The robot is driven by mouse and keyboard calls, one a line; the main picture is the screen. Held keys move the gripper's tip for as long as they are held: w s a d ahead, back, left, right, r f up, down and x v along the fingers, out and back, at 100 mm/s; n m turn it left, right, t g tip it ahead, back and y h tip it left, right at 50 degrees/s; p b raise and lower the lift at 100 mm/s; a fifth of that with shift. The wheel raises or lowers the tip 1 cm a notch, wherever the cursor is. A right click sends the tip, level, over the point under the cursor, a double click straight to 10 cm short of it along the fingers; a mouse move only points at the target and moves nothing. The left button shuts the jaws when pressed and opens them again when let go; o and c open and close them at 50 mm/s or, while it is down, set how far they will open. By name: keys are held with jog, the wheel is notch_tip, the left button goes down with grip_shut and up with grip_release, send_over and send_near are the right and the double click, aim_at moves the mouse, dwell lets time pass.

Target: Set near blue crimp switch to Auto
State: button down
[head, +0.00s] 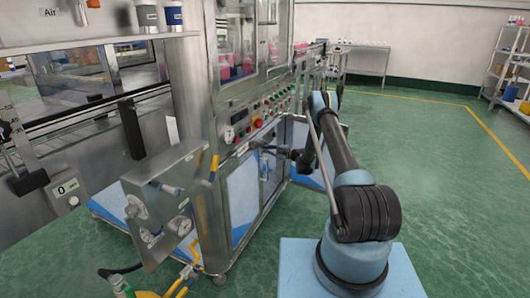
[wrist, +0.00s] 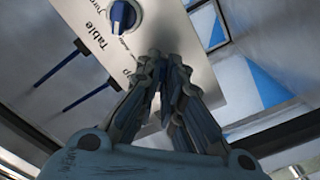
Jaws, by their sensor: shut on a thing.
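My gripper (wrist: 157,58) has its fingers closed together against the silver switch panel (wrist: 195,50) in the wrist view. A label beside the fingers ends in "p"; the rest is covered. The near blue crimp switch is hidden by my fingers, which are shut on it, so its setting cannot be read. Another blue rotary knob (wrist: 124,16) stands clear on the same panel, above and left of the fingertips, near a "Table" label. In the head view my gripper (head: 254,147) reaches the machine front, too small to show the switch.
In the wrist view two thin dark blue rods (wrist: 58,66) stick out left of the panel. In the head view a button row with a red emergency button (head: 257,123) runs above my gripper. Blue-and-white cabinet doors (head: 243,198) stand below. The green floor at right is open.

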jog(key=shift+s+a, duration=0.1)
jog(key=shift+a, duration=0.05)
jog(key=c, duration=1.7)
grip_release()
jog(key=v, duration=1.2)
